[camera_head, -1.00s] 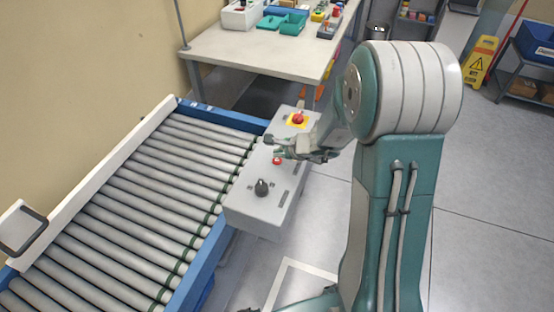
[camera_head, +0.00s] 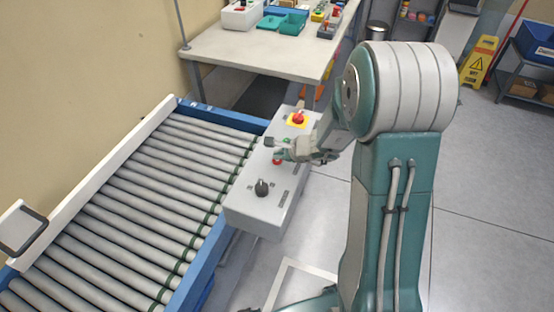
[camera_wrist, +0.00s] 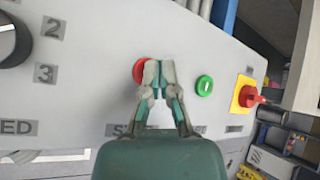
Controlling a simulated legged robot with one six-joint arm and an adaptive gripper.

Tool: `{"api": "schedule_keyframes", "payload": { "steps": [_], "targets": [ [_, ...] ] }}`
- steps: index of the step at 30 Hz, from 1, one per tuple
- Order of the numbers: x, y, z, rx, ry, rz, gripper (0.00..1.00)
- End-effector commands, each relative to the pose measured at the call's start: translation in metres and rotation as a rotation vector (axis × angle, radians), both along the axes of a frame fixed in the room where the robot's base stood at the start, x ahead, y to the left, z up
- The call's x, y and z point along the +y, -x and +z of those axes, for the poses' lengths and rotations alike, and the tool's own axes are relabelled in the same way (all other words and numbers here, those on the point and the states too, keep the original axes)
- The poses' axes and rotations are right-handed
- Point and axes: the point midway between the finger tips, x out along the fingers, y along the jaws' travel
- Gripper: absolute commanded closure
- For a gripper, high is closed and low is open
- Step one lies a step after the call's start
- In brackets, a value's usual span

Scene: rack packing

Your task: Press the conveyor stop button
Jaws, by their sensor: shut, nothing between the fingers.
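The grey control box (camera_head: 245,212) stands beside the roller conveyor. Its red round button (camera_head: 277,162) shows just below my gripper (camera_head: 280,149) in the head view. In the wrist view the red button (camera_wrist: 139,70) is partly hidden behind my gripper (camera_wrist: 158,68), whose fingers are shut and empty. The fingertips are over its right part; I cannot tell whether they touch it. A label beginning "ST" (camera_wrist: 117,130) is below it, partly covered by my gripper. A green button (camera_wrist: 204,86) is to the right.
A red mushroom button on a yellow plate (camera_wrist: 243,92) is at the box's far end. A black knob (camera_head: 262,188) is at the near end. The roller conveyor (camera_head: 150,180) lies left; a table (camera_head: 260,50) with bins stands behind. Open floor is at right.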

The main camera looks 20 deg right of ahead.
Motion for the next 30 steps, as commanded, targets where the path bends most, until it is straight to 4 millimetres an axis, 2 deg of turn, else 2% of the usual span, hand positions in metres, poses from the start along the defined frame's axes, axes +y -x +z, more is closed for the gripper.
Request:
{"api": "schedule_keyframes", "payload": {
  "steps": [30],
  "targets": [
    [0.0,-0.0003,-0.0073,0.0,0.0,0.0,1.0]
  ]
}}
